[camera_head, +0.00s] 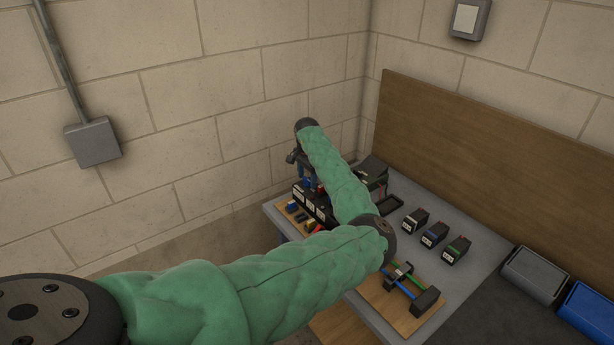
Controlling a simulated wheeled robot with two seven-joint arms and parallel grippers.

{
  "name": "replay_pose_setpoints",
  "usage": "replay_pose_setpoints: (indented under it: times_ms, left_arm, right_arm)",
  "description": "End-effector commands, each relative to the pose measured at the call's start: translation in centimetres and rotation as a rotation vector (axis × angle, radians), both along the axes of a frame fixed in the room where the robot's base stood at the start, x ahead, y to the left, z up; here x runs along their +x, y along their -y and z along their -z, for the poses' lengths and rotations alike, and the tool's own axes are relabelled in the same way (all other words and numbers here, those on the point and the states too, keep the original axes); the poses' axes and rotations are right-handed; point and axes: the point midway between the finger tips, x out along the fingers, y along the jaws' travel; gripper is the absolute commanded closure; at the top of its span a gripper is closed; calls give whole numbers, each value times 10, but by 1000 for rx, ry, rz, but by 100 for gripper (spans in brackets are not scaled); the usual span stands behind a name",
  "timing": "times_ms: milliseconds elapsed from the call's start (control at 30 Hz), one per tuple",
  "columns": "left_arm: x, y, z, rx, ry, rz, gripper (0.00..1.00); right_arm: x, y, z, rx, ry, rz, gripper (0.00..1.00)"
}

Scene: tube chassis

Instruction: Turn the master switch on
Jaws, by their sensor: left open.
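My left arm, in a green sleeve, reaches across the bench. My left gripper (306,180) is small and dark at its far end, pointing down over the back left of the bench. It is open, with its fingers hard to make out. Below it stands a row of black modules with white labels (318,207), partly hidden by my forearm. Small red and yellow parts (313,227) show beside the row. I cannot tell which part is the master switch, nor whether the gripper touches anything. My right gripper is not in view.
Several labelled black blocks (434,235) stand on the grey bench (470,218). A wooden board (376,312) with green and blue leads lies at the front. A dark device (373,172) stands behind my forearm. Grey (535,274) and blue (590,309) bins are at right.

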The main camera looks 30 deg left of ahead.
Motion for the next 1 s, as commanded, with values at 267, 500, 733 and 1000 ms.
replay_pose_setpoints:
  times_ms: [267,500,733,1000]
  left_arm:
    - [0,0,0,0,0,0,66]
    - [0,0,0,0,0,-4,83]
    - [0,-1,0,0,-1,-58,83]
    - [0,-1,0,2,-2,-242,83]
  right_arm:
    - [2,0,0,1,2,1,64]
    - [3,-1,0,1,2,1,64]
    - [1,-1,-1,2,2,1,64]
    - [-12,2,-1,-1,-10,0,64]
